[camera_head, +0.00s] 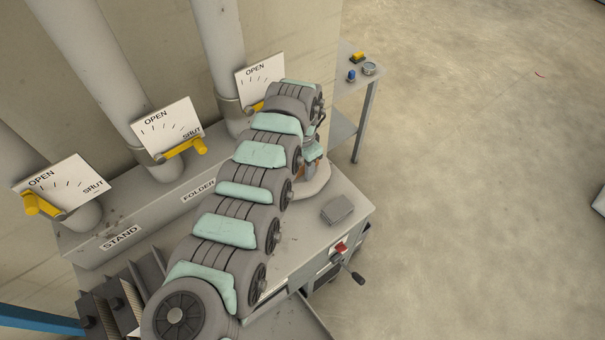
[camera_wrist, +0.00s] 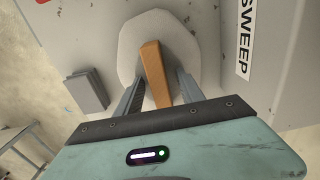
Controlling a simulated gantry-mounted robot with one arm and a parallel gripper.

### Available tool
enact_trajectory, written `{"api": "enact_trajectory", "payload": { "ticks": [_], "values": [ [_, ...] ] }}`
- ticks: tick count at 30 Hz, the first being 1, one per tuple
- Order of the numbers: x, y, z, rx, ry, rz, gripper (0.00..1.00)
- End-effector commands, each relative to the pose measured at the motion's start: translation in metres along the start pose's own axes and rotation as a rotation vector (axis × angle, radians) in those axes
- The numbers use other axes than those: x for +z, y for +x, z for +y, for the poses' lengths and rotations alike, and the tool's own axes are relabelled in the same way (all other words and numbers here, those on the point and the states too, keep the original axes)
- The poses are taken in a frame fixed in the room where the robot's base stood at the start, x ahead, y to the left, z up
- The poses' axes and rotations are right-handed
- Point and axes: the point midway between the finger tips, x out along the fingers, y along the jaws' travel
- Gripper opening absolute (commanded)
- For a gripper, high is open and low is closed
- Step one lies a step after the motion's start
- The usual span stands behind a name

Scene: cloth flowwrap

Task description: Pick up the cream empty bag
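I cannot make out a cream bag for certain in either view. A pale, round, flat piece (camera_head: 322,188) lies on the grey bench top under my gripper; it also shows in the wrist view (camera_wrist: 187,48). I cannot tell whether it is cloth. An orange-brown block (camera_wrist: 153,62) stands over it, between my two fingers. My gripper (camera_wrist: 160,74) is open, with one finger on each side of the block and gaps showing. In the head view my arm hides most of my gripper (camera_head: 312,166).
A grey box (camera_head: 338,209) lies on the bench (camera_head: 352,192) near its right edge. A red-based lever (camera_head: 350,263) juts out at the front. Pipes with yellow handles (camera_head: 185,147) and OPEN/SHUT plates stand behind. A side table (camera_head: 352,82) holds small items. The floor at right is clear.

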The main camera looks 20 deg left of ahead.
Motion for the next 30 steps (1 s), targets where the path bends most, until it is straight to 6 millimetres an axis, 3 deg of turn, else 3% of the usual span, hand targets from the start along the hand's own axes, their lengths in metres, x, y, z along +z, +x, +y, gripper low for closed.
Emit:
{"api": "enact_trajectory", "payload": {
  "ticks": [16, 30],
  "values": [
    [0.0002, -0.0002, -0.0003, 0.000, -0.001, 0.000, 0.00],
    [0.0002, -0.0002, -0.0003, 0.000, -0.001, 0.000, 0.00]
  ]
}}
